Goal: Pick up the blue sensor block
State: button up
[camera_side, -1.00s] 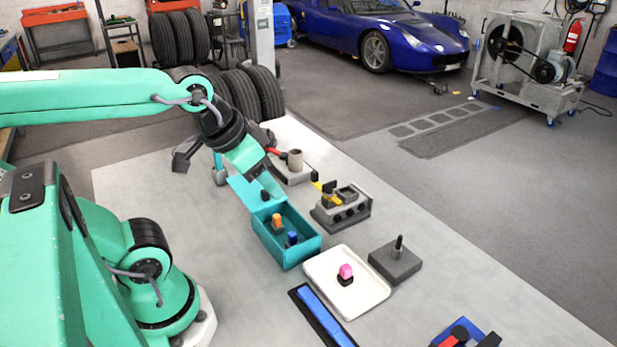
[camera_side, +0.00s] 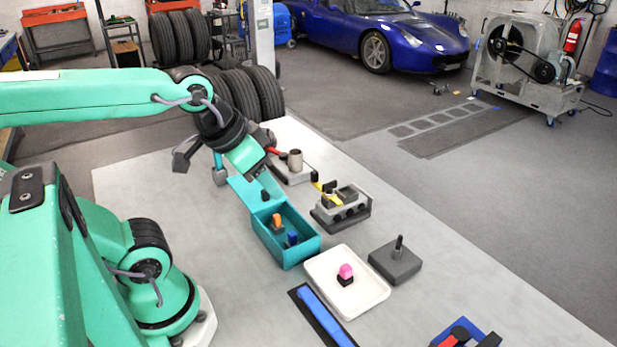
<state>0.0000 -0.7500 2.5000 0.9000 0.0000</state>
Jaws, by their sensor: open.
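The blue sensor block (camera_side: 292,238) sits low inside the open teal box (camera_side: 303,254), near its front right end. It is small and partly hidden by the box walls. An orange block (camera_side: 276,220) stands beside it, farther back in the same box. My gripper (camera_side: 266,178) points down and to the right above the back end of the box, near its raised teal lid (camera_side: 247,193). It is open and holds nothing visible. It is apart from the blue block, which lies lower and farther right. The fingertips are small and partly blend with the things behind them.
A white tray (camera_side: 372,300) with a pink-topped block (camera_side: 346,271) stands right of the box. A grey block with a post (camera_side: 396,262) and a grey fixture with a yellow part (camera_side: 341,208) stand close by. A blue bar (camera_side: 322,318) lies in front.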

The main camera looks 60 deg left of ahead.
jog(key=shift+c, duration=1.1)
jog(key=g, duration=0.5)
send_over(292, 234)
notch_tip(292, 234, down, 15)
jog(key=shift+s+d+r, duration=0.1)
jog(key=shift+s+d, duration=0.05)
jog(key=shift+f+g, duration=0.3)
jog(key=shift+f, duration=0.1)
jog(key=shift+f, duration=0.15)
